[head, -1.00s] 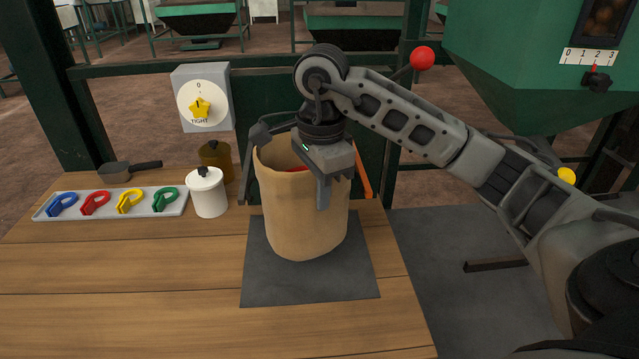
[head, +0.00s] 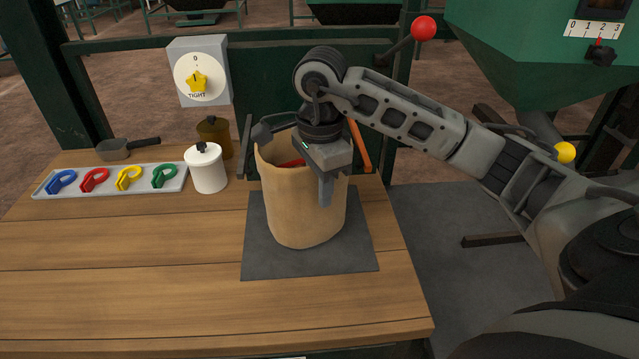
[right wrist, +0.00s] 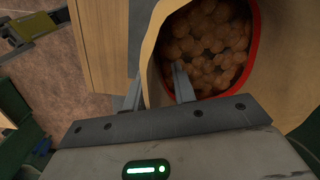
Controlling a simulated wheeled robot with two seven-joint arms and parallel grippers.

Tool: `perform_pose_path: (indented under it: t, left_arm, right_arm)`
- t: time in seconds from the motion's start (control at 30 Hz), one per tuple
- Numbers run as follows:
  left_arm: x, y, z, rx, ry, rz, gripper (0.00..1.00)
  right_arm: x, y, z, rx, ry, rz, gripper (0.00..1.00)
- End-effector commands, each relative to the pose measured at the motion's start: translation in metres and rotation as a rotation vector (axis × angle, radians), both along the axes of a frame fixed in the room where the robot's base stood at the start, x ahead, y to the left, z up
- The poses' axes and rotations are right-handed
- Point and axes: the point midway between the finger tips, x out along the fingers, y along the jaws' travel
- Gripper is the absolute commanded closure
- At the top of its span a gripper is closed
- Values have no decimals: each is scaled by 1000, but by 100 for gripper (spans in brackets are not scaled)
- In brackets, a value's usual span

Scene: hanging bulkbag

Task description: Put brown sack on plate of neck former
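The brown sack (head: 300,205) stands upright, open at the top, over a dark grey square plate (head: 262,260) on the wooden table. I cannot tell whether its base touches the plate. In the right wrist view, the sack (right wrist: 152,45) has a red inner edge and holds round orange-brown pieces. My right gripper (head: 322,190) is at the sack's near rim, with one finger outside and one inside. In the right wrist view, the gripper (right wrist: 158,88) has the sack wall between its fingers and appears shut on it. My left gripper is not in view. No neck former is clearly identifiable.
Left on the table are a tray (head: 110,187) of coloured clips, a white pot (head: 207,172), a brown pot (head: 214,130) and a pan (head: 113,149). A grey dial box (head: 199,58) stands behind. A green hopper (head: 520,65) is at right. The table's front left is clear.

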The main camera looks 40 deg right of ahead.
Motion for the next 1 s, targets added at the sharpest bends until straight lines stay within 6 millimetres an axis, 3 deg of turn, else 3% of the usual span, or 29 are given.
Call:
perform_pose_path:
  t: [0.27, 0.7, 1.0]
  left_arm:
    - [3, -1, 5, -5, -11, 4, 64]
    - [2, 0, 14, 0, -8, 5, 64]
    - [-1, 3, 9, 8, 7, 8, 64]
  right_arm:
    - [1, 0, 14, 0, -5, 0, 74]
    - [-1, 0, 105, -1, -5, -1, 74]
    - [-2, 0, 123, 0, 0, -1, 74]
